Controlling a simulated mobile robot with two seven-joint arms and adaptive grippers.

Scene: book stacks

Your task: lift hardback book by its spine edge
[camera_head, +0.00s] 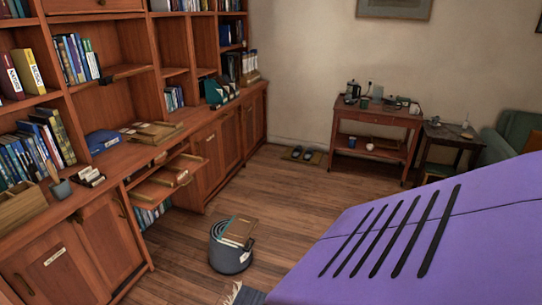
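Several books are in view, and I cannot tell which one is the task's hardback book. A blue book (103,141) lies flat on the bookcase ledge at left. Brown flat items that look like books (152,132) lie to its right on the ledge. A brown book-like item (239,231) lies on top of a round grey stool or bin (230,254) on the floor. More books stand upright on the shelves, such as a yellow one (27,71). Neither of my grippers shows in the picture.
A wooden bookcase (93,245) fills the left side, with a pulled-out drawer or shelf (158,190). A red-brown side table (377,117) holding a kettle stands at the back wall, beside a smaller dark table (452,139) and a green armchair (507,135). Wooden floor (290,205) is clear mid-room.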

